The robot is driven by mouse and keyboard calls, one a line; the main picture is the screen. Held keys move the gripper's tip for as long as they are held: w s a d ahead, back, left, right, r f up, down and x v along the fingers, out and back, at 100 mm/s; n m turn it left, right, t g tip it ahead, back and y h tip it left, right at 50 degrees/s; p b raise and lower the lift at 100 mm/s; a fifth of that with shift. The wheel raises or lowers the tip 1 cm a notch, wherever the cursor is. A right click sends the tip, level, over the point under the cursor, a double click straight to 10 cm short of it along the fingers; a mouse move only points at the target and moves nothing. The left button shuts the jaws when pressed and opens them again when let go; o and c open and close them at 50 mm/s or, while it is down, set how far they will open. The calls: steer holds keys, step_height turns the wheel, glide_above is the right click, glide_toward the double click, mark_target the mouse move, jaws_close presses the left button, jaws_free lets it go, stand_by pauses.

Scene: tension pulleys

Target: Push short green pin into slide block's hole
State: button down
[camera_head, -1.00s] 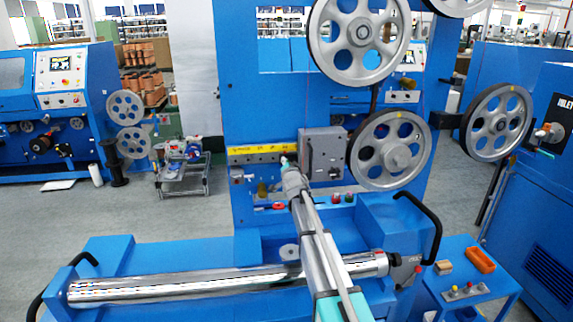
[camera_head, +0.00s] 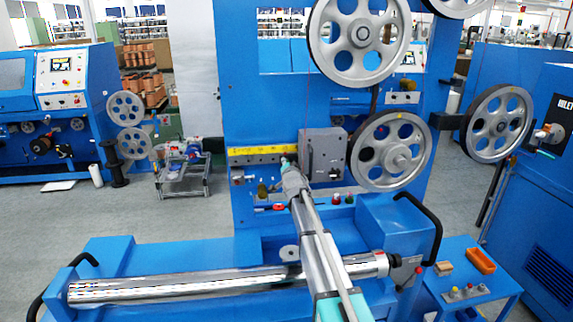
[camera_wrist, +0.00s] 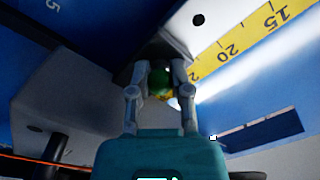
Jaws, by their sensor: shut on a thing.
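The slide block (camera_head: 323,152) is a grey block on the blue machine's front, at the right end of the yellow scale. My gripper (camera_head: 287,163) is close to the block's left side in the head view. In the wrist view my gripper (camera_wrist: 160,72) is shut on the short green pin (camera_wrist: 159,80), whose rounded green end shows between the fingertips. A pale grey part with a round dark hole (camera_wrist: 198,19) lies just beyond the fingers to the upper right. I cannot tell whether the pin touches any surface. Its far end is hidden.
The yellow scale (camera_head: 262,149) runs left of the block and shows large in the wrist view (camera_wrist: 235,47). A spoked pulley (camera_head: 390,151) stands right of the block. A row of knobs (camera_head: 337,199) sits below. A shiny roller (camera_head: 200,283) lies across the machine's front.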

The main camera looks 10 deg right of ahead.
steer(key=shift+c, duration=2.4)
jaws_free()
steer(key=shift+w, duration=0.1)
steer(key=s, duration=1.2)
steer(key=shift+s+f, duration=0.1)
